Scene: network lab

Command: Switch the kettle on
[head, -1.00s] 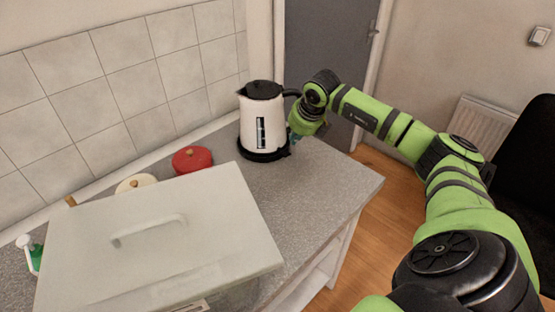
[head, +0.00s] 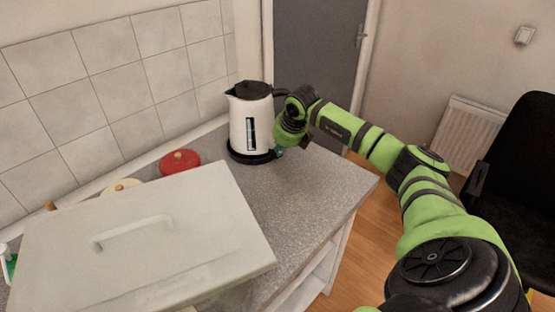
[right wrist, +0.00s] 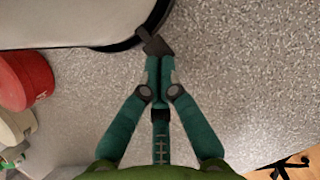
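The white kettle (head: 251,125) with a black lid and handle stands upright on its black base (head: 248,157) near the tiled wall. In the right wrist view its pale body (right wrist: 70,18) fills the upper left. A small dark switch tab (right wrist: 153,42) sticks out from the base's edge. My right gripper (right wrist: 160,64) has its two fingers together with nothing visible between them. Its tips are at the tab, touching or almost touching it. In the head view the right gripper (head: 279,151) is low beside the kettle's right side, mostly hidden by its wrist. My left gripper is out of view.
The grey speckled worktop (head: 310,190) is clear right of the kettle. A large pale box with a handle (head: 150,240) fills the front left. A red-lidded pot (head: 180,162) and a cream-lidded one (head: 121,187) stand behind it. A black chair (head: 520,185) is at the right.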

